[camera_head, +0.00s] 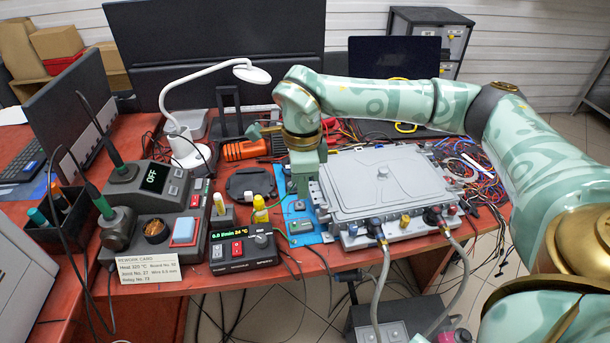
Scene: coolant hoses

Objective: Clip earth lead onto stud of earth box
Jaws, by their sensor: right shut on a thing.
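My right gripper (303,192) points down at the left edge of a large grey lidded box (383,178), above a blue mat (327,238). It is shut on what seems to be the clip end of the earth lead, but the fingers hide most of it. A small grey-green box (300,226), perhaps the earth box, sits on the mat just below the gripper. Its stud cannot be made out, and I cannot tell whether the held clip touches it. My left gripper is not in view.
Two grey hoses (383,285) hang from the large box's front connectors over the table edge. A flow meter (240,249), yellow-capped bottles (260,208) and a soldering station (151,185) stand to the left. An orange tool (244,149) and tangled wires (470,172) lie around the large box.

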